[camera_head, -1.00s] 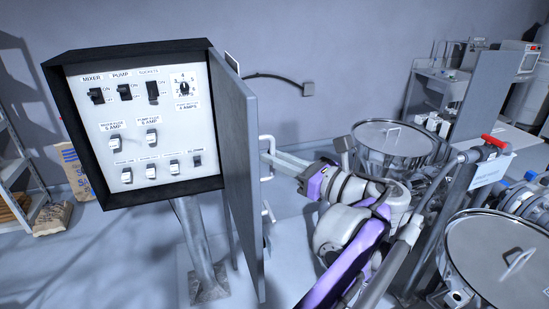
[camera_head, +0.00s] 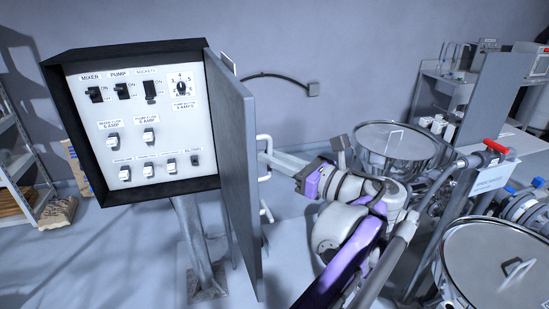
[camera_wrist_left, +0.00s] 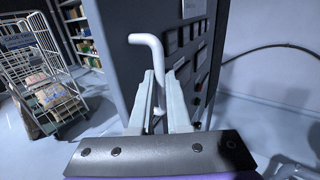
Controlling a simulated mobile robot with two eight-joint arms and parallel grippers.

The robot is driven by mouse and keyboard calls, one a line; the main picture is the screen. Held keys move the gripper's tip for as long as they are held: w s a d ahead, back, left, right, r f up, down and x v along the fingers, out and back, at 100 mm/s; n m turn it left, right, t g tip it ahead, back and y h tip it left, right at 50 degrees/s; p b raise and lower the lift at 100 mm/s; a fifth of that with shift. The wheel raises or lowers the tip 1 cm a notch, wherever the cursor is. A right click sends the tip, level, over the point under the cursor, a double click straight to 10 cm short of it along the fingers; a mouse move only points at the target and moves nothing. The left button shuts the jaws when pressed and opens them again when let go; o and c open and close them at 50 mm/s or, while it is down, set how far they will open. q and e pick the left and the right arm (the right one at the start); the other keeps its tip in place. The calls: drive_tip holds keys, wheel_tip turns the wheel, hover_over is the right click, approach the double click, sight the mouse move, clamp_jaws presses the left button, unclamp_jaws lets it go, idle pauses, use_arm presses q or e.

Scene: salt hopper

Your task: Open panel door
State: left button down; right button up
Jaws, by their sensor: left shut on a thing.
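The grey panel door (camera_head: 232,170) stands swung out from the black-framed control box (camera_head: 130,125), and the switch face is uncovered. The door shows as a dark slab in the left wrist view (camera_wrist_left: 115,50). A white bar handle (camera_head: 264,142) is on the door's outer side; its bent end shows in the left wrist view (camera_wrist_left: 150,48). My left gripper (camera_head: 268,157) is at the handle from the right. In the left wrist view its two fingers (camera_wrist_left: 160,105) are on either side of the bar, shut on it. My right gripper is not in view.
A metal drum with a lid (camera_head: 395,145) stands behind my left arm, and another lidded vessel (camera_head: 500,262) is at the lower right. A metal post (camera_head: 195,240) carries the box. A shelf (camera_head: 20,165) is at the far left.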

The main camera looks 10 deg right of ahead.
use_arm(q)
drive_tip(key=shift+w+f, duration=0.1)
drive_tip(key=shift+f, duration=0.05)
drive_tip(key=c, duration=1.3)
unclamp_jaws()
drive_tip(key=o, duration=0.4)
drive_tip(key=shift+w+a, duration=0.1)
drive_tip(key=shift+w, duration=0.25)
drive_tip(key=b+v, duration=0.1)
drive_tip(key=v, duration=1)
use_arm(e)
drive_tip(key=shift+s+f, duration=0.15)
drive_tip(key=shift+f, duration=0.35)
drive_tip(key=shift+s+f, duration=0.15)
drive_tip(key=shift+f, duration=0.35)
